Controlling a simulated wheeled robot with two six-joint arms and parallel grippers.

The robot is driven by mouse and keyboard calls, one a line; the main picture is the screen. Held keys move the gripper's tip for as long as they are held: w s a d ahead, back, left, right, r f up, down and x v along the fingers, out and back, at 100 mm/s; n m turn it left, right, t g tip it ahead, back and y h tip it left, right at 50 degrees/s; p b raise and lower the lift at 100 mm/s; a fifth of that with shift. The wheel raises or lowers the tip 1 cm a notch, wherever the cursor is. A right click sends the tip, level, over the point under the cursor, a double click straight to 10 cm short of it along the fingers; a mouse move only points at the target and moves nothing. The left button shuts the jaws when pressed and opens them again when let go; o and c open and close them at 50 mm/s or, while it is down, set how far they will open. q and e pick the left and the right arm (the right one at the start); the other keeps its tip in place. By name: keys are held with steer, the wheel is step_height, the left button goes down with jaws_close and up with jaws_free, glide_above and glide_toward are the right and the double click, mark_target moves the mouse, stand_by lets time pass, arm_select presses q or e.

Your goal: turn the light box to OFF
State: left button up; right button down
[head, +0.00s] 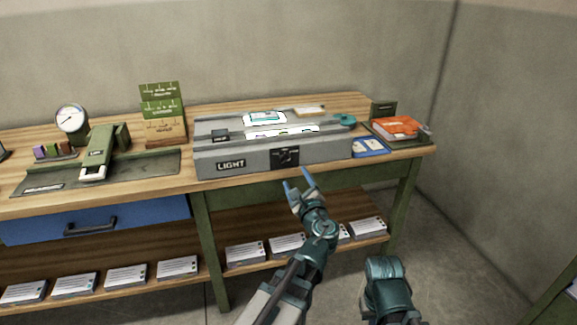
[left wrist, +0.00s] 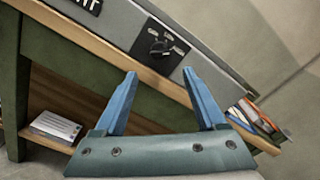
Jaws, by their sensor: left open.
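The light box (head: 234,155) is a long grey box on the workbench, with a "LIGHT" label on its front. Its black switch plate with a rotary knob (head: 285,157) is on the front face, right of the label. The knob also shows in the left wrist view (left wrist: 160,46), with small labels around it that I cannot read. My left gripper (head: 299,179) is open and empty, just below and in front of the knob, apart from it. In the left wrist view its blue fingers (left wrist: 164,100) are spread below the knob plate. My right gripper is not visible; only part of that arm shows.
The workbench (head: 150,203) has a wooden edge just below the box front. A blue card (head: 370,147) and a tray with a red item (head: 397,127) lie right of the box. Paper stacks fill the lower shelf.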

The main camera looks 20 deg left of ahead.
mark_target(287, 162)
arm_select(q)
steer(key=x, duration=0.8)
steer(key=shift+w+a, duration=0.3)
jaws_close()
